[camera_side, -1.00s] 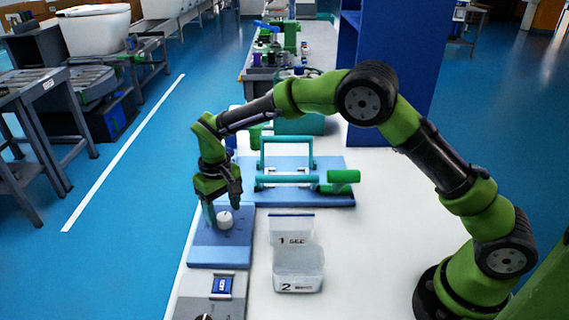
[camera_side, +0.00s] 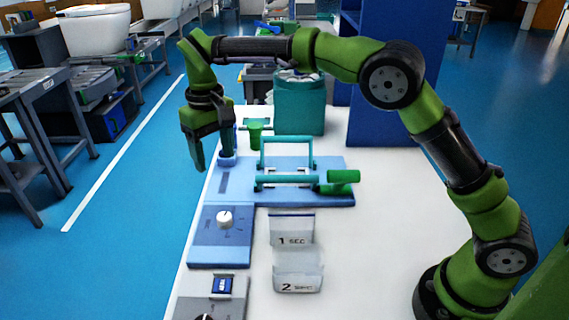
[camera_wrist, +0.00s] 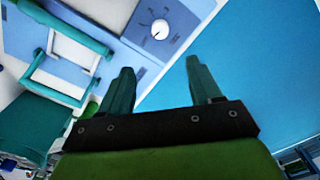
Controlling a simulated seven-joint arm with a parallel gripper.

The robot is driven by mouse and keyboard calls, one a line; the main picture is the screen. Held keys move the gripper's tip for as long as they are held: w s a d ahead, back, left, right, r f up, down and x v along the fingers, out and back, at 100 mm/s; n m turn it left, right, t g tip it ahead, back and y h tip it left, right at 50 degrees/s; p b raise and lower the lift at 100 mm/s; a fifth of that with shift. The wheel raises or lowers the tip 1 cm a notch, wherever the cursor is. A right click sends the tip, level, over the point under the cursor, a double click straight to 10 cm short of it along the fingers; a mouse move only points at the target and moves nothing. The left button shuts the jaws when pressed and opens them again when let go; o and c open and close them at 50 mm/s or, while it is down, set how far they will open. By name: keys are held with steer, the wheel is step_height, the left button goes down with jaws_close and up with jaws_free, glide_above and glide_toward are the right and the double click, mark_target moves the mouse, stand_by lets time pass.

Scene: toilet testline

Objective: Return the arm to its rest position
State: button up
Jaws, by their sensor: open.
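My gripper (camera_side: 207,160) hangs above the left edge of the white table in the side view, fingers pointing down. It is open and empty; its two teal fingers also show apart in the wrist view (camera_wrist: 160,85). Below and in front of it in the side view is a blue panel (camera_side: 208,250) with a white dial knob (camera_side: 224,219). The knob also shows at the top of the wrist view (camera_wrist: 160,29), clear of the fingers.
A light-blue board (camera_side: 225,185) with a teal handle frame (camera_side: 288,183) lies behind the panel. Two clear bins (camera_side: 298,270) stand right of it. A teal container (camera_side: 300,107) and a blue partition (camera_side: 392,110) stand farther back. The table's right side (camera_side: 390,230) is clear.

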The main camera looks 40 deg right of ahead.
steer(key=s+d+r+m+t, duration=0.1)
steer(key=s+d, duration=0.3)
steer(key=s, duration=0.4)
steer(key=s+d+r+m+t+y, duration=0.1)
steer(key=s+d+t, duration=0.2)
steer(key=s, duration=0.6)
steer(key=s+d+r+m+t+y, duration=0.1)
steer(key=s+d+r+m+t, duration=0.1)
steer(key=s+d, duration=0.5)
steer(key=shift+s+d+t, duration=0.25)
steer(key=shift+s+t, duration=0.35)
steer(key=shift+s, duration=0.5)
steer(key=shift+r, duration=0.1)
